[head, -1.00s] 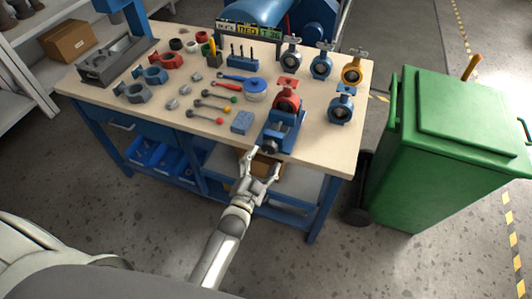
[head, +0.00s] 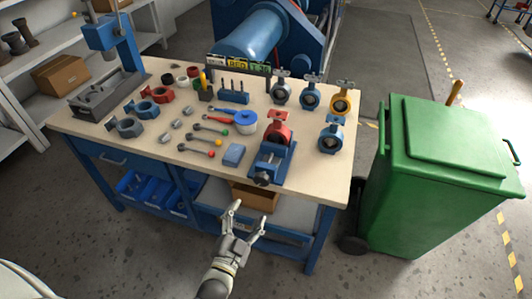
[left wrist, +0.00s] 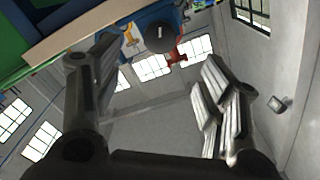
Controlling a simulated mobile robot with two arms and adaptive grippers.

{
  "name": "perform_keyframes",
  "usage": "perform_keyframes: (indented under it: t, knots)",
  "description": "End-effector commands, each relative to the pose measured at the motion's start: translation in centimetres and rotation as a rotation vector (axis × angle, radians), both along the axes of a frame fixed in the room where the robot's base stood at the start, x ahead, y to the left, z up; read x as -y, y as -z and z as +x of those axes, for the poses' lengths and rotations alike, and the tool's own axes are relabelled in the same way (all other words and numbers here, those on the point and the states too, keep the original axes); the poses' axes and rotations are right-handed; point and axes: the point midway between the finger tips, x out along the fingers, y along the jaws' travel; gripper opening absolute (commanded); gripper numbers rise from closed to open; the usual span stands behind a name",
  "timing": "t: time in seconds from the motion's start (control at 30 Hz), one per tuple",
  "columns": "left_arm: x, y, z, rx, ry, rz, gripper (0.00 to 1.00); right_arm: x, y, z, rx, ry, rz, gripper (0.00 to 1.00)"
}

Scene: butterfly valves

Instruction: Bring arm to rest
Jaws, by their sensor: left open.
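My left gripper (head: 243,222) is in the head view, in front of the workbench's near edge and below its top. Its two fingers are spread apart with nothing between them. In the left wrist view the fingers (left wrist: 155,95) also stand wide apart and empty. The workbench (head: 90,128) carries a blue vise (head: 272,163) near its front right edge, with a red valve body (head: 278,130) in it. The gripper is apart from the vise and the bench. My right gripper is not in view.
Several butterfly valves stand at the bench's right, such as a yellow one (head: 341,103). Levers with coloured knobs (head: 217,142) lie mid-bench. A green bin (head: 440,190) stands close on the right. A cardboard box (head: 255,197) sits on the lower shelf. Floor in front is clear.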

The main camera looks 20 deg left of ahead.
Motion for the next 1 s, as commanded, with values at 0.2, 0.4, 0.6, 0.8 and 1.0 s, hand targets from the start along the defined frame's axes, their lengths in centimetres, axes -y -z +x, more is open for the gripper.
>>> perform_keyframes:
  t: [0.2,0.4,0.6,0.8,1.0]
  knots:
    - [0.2,1.2,-0.2,-0.031,0.004,-0.013,0.67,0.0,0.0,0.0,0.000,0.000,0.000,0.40]
    - [1.3,11.2,-3.2,-0.292,0.025,-0.112,0.67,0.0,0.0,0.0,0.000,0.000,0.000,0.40]
    - [1.6,24.3,-11.3,-0.686,-0.005,-0.226,0.67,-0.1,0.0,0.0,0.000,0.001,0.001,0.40]
    - [-0.6,34.0,-22.9,-1.067,-0.110,-0.289,0.67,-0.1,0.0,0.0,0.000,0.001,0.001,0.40]
    - [-3.9,38.7,-33.2,-1.346,-0.245,-0.303,0.67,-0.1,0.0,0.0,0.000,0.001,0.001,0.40]
